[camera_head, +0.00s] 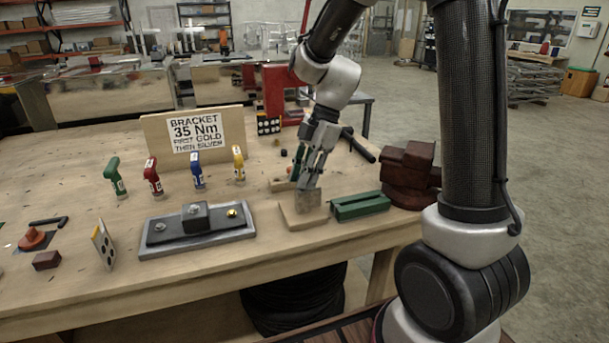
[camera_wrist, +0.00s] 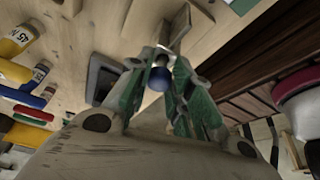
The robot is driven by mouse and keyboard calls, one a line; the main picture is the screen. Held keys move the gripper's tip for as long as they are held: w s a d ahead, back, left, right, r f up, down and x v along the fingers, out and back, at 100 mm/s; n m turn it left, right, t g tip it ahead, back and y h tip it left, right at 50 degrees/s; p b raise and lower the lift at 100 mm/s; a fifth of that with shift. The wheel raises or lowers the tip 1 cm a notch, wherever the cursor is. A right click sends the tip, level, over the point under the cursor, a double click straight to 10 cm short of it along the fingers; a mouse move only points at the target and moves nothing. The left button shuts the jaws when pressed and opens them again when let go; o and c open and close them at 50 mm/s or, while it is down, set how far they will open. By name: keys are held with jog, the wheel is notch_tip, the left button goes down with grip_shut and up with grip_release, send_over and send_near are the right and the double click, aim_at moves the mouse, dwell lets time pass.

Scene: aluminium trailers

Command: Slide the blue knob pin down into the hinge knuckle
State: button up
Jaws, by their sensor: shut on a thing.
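The blue knob pin shows by its round blue knob (camera_wrist: 159,79), which sits between the fingers of my gripper (camera_wrist: 158,72) in the wrist view. My gripper (camera_head: 310,183) is shut on it. In the head view the fingers point down just above a small grey metal hinge piece (camera_head: 307,201) standing on a light wooden base (camera_head: 294,222). The fingers hide the knob in the head view. The pin's shaft and the knuckle's opening are hidden or too small to make out, so I cannot tell how far the pin is in.
A green block (camera_head: 359,206) lies close to the right of the base, with a dark red-brown vise (camera_head: 409,172) beyond it. A grey bracket plate (camera_head: 203,241) lies to the left. Several coloured drivers stand before a sign (camera_head: 194,133). A black-handled tool (camera_head: 358,146) lies behind.

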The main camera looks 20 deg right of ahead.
jog(key=o, duration=0.8)
jog(key=shift+f, duration=0.1)
jog(key=shift+o, duration=0.2)
jog(key=v, duration=1.2)
jog(key=s+d+m+t+h, duration=0.2)
jog(key=s+d+m, duration=0.3)
jog(key=s+m, duration=0.5)
jog(key=s+d+m+t+h, duration=0.2)
jog(key=s+d+m, duration=0.3)
jog(key=s+m, duration=0.5)
jog(key=shift+s+r+m+t, duration=0.15)
jog(key=shift+r+m+t, duration=0.35)
jog(key=shift+t, duration=0.3)
